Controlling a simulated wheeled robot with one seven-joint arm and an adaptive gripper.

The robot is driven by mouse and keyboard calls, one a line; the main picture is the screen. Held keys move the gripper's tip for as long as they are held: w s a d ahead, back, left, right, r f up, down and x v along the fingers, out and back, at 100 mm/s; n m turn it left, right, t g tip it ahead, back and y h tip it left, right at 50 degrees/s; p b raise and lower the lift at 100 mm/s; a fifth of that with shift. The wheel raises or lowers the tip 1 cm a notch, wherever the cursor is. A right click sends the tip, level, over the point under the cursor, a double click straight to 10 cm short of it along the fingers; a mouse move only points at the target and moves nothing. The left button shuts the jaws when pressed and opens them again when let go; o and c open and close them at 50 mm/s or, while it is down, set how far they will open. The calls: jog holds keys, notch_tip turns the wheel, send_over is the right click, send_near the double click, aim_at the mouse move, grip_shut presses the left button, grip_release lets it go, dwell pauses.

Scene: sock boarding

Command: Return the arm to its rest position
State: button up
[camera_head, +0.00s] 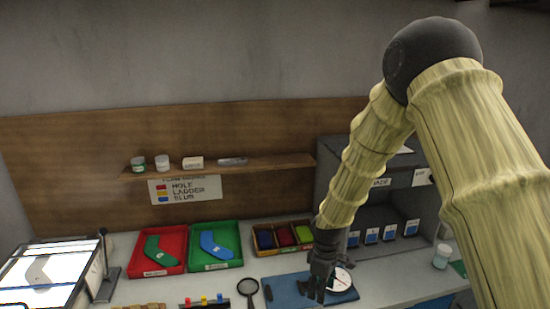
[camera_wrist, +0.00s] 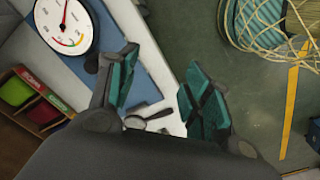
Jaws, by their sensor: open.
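My gripper (camera_head: 318,283) hangs at the end of my arm over the front of the workbench, close to the blue mat (camera_head: 285,290) and left of the round dial gauge (camera_head: 339,280). In the wrist view my gripper (camera_wrist: 160,95) shows two teal-padded fingers spread apart with nothing between them. The dial gauge (camera_wrist: 64,24) shows there at the upper left, its face white with a red needle. My arm is bent high across the right side of the head view and hides part of the shelf unit.
A red tray (camera_head: 180,263) and a green tray (camera_head: 233,262) hold sock shapes. A lit panel (camera_head: 20,271) stands at the left, a magnifier (camera_head: 248,287) near the front. A divided wooden box (camera_head: 262,252) and a grey shelf unit (camera_head: 340,160) stand behind. Green floor (camera_wrist: 250,100) lies beyond the bench edge.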

jog(key=s+d+f+m+b, duration=0.2)
jog(key=s+f+m, duration=0.1)
jog(key=s+f, duration=0.7)
jog(key=s+d+f+m+b, duration=0.2)
jog(key=s+f, duration=0.5)
jog(key=f, duration=0.5)
jog(key=s+d+f+m+b, duration=0.2)
jog(key=s+f+m, duration=0.1)
jog(key=s, duration=0.8)
jog(key=s+d+f+m+b, duration=0.2)
jog(key=s+f, duration=0.4)
jog(key=s, duration=0.5)
jog(key=shift+s+d+m, duration=0.25)
jog(key=shift+d+m, duration=0.1)
jog(key=shift+m, duration=0.45)
